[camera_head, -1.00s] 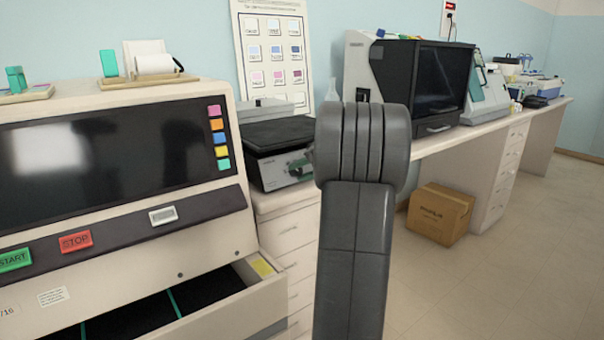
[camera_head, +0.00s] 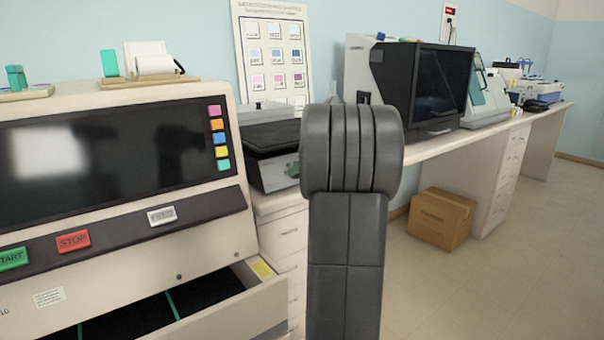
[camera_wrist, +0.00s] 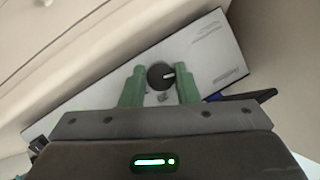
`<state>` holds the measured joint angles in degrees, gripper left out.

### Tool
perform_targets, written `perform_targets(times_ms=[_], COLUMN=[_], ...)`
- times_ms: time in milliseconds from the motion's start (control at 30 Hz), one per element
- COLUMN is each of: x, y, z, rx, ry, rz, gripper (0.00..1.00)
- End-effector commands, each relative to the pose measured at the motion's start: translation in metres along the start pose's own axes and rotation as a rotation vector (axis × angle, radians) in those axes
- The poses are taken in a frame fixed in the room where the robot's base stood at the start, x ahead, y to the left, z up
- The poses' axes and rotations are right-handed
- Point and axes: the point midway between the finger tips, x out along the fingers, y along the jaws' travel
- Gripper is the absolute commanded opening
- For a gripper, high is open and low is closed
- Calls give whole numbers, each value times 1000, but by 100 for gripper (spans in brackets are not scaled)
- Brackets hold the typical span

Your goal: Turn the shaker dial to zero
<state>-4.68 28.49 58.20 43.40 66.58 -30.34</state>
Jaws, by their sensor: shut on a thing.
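The shaker (camera_head: 270,172) stands on the counter right of the big staining machine, with a dark flat platform on top. In the wrist view its pale front panel (camera_wrist: 208,58) fills the middle, tilted in the picture. The round black dial (camera_wrist: 158,77) has a short white mark pointing to the right. My gripper (camera_wrist: 160,84) has its green fingers on either side of the dial and is shut on it. In the head view my arm hides the dial and most of the gripper. The scale around the dial is too small to read.
The staining machine (camera_head: 120,212) with an open drawer (camera_head: 235,310) stands close on the left. White drawers (camera_head: 283,240) are below the shaker. A black-fronted instrument (camera_head: 440,85) stands to the right on the counter. A cardboard box (camera_head: 441,218) is on the floor; floor right of it is clear.

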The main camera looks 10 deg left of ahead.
Motion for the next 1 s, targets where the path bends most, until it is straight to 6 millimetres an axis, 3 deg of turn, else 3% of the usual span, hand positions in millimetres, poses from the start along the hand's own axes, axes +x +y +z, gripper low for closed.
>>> perform_targets(times_ms=[433,467,567,867,1000], x=[1,1,1,-1,-15], y=[1,1,1,0,0], z=[2,2,2,0,-1], rx=[-8,-8,-8,-8,-9], ry=[-5,-5,-4,-2,0], rz=[3,3,3,3,4], gripper=[5,32,50,50,50])
